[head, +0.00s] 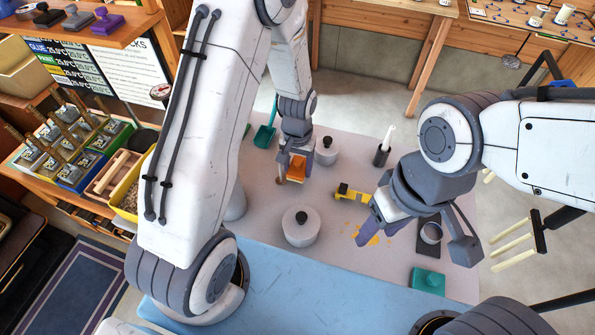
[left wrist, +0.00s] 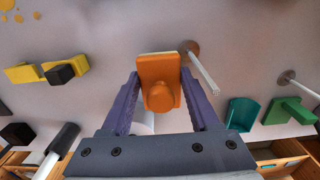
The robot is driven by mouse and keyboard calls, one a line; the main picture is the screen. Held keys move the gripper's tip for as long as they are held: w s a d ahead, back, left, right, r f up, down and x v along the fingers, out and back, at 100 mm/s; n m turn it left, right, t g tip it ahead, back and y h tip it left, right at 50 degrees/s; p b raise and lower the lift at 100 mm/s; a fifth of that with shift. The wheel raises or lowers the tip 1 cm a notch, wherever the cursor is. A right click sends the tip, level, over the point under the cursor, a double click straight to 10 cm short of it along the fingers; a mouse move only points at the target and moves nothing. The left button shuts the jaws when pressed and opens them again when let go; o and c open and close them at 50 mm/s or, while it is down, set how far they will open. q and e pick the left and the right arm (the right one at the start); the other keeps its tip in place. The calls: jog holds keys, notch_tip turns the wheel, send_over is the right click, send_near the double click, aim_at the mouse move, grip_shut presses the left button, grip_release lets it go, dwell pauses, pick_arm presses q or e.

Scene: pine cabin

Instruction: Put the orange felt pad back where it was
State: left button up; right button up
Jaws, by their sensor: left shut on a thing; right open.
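The orange felt pad (head: 296,168) is a small orange block with a round knob and a pale edge. My left gripper (head: 292,176) is shut on it over the far middle of the grey table mat (head: 330,215). In the left wrist view the pad (left wrist: 158,75) sits between the two purple fingers (left wrist: 158,95), knob towards the camera. I cannot tell whether its underside touches the table. My right gripper (head: 415,246) is open and empty, above the right part of the table, with its fingers spread wide.
A teal scoop (head: 265,137) is at the back left.

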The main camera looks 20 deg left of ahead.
aim_at(298, 169)
pick_arm(q)
jog(key=shift+f+p, duration=0.3)
jog(key=shift+f, duration=1.35)
jog(key=shift+f, duration=0.1)
jog(key=o, duration=1.3)
